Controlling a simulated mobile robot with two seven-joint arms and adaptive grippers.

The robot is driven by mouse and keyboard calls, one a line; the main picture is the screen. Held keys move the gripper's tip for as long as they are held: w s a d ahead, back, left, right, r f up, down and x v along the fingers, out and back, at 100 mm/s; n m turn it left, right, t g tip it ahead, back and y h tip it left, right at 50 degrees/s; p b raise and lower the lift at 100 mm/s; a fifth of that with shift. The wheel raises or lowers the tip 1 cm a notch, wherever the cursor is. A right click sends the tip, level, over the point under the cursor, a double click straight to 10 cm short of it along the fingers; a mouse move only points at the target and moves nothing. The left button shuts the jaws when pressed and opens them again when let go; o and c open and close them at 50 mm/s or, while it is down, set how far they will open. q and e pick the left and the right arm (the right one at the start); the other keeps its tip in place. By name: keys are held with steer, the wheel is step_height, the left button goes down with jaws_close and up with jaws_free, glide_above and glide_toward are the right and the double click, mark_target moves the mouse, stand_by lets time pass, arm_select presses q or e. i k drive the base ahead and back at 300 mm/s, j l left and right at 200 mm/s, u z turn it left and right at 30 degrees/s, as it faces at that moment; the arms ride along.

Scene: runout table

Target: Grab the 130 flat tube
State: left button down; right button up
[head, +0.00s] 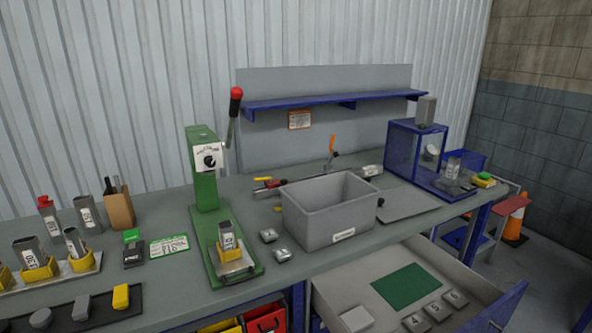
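Several grey flat tubes with white labels stand on the table. One wide tube (27,251) sits in a yellow holder at the left; its label may read 130, but the print is too small to be sure. A narrower tube (72,240) leans in the yellow holder beside it. Behind them stand a tube with a red top (49,220) and a wide grey tube (87,214). Another tube (227,234) stands in a yellow holder on the green press (205,175). One more (453,167) stands by the blue-framed box. Neither of my grippers is in view.
A grey bin (325,219) stands mid-table. A brown holder (119,208) stands behind the left tubes. A green label card (169,246) lies left of the press. An open drawer (352,288) juts out at front right. A dark mat (66,317) with small blocks lies front left.

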mark_target(30, 253)
steer(key=u, duration=1.7)
steer(key=j+z, duration=0.15)
steer(key=z, duration=0.2)
steer(key=j+z, duration=0.1)
steer(key=z, duration=0.25)
steer(key=j+z, duration=0.15)
steer(key=z, duration=0.2)
steer(key=k+j+z, duration=0.15)
steer(key=j, duration=0.15)
steer(key=j+z, duration=0.2)
steer(key=k+j+z, duration=0.15)
steer(key=j, duration=0.2)
steer(key=k, duration=0.05)
